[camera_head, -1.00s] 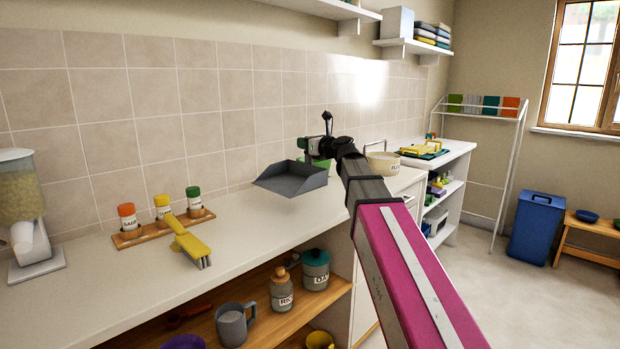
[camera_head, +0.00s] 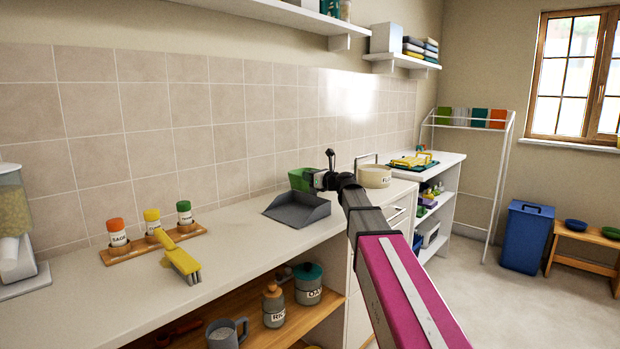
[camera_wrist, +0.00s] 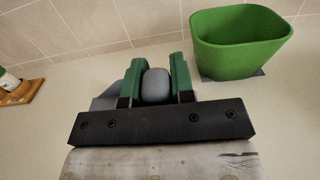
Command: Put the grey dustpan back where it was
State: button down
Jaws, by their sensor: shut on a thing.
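The grey dustpan (camera_head: 297,209) is low at the white counter (camera_head: 235,250), at or just above its top; I cannot tell whether it touches. My gripper (camera_head: 320,181) is at its far right side. In the wrist view, the green fingers of my gripper (camera_wrist: 156,85) are shut on the rounded grey handle (camera_wrist: 156,86). Part of the pan shows grey to the left of the fingers, and the rest is hidden. A green container (camera_head: 299,178) stands just behind the dustpan; it also shows in the wrist view (camera_wrist: 240,45), right of my fingers.
A yellow brush (camera_head: 178,256) lies at the wooden spice rack (camera_head: 150,245) on the left. A cream pot (camera_head: 375,177) stands to the right. The tiled wall (camera_head: 190,120) closes off the back. Counter between brush and dustpan is clear. Jars stand on the shelf below.

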jog(key=shift+f, duration=0.2)
jog(key=c, duration=1)
grip_release()
jog(key=shift+o, duration=0.2)
jog(key=v, duration=1.2)
jog(key=shift+r, duration=0.1)
